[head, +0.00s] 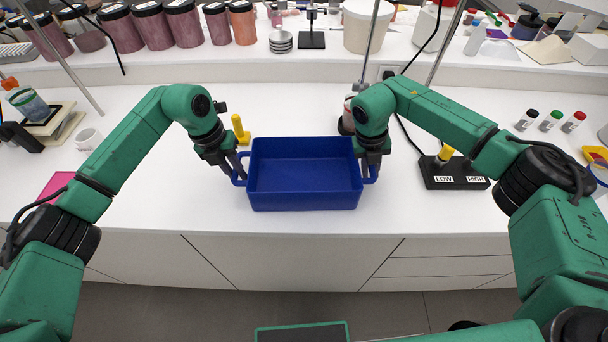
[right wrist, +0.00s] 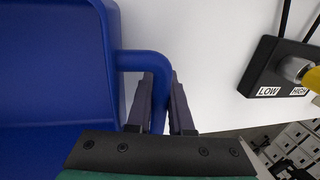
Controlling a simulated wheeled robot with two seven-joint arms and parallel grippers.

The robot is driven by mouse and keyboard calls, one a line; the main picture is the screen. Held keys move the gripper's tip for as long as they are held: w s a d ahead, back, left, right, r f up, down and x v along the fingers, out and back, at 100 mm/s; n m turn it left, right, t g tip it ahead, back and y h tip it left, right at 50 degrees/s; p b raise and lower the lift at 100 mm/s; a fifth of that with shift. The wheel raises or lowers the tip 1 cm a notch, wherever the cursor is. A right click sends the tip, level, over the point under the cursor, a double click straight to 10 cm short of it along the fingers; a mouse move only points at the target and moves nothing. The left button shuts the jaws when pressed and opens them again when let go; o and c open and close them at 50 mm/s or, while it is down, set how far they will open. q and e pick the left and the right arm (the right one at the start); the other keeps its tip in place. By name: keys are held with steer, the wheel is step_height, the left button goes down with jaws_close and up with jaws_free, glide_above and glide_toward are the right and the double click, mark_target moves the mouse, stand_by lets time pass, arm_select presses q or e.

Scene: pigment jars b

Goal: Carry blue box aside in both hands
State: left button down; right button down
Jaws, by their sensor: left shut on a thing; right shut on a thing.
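The blue box (head: 304,201) is an open, empty tray with a loop handle on each side, at the front middle of the white counter. My left gripper (head: 239,172) is shut on its left handle. My right gripper (head: 371,170) is shut on its right handle. In the right wrist view the fingers (right wrist: 165,105) stand on both sides of the blue handle (right wrist: 150,62), and part of the blue box (right wrist: 55,70) fills the left. I cannot tell whether the box's underside touches the counter.
A yellow peg-like thing (head: 240,130) stands just behind the box's left corner. A black LOW/HIGH switch box (head: 455,177) with a yellow knob lies to the right. Bare counter (head: 430,215) lies in front of it.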

arm_select(q)
steer(key=shift+r, duration=0.1)
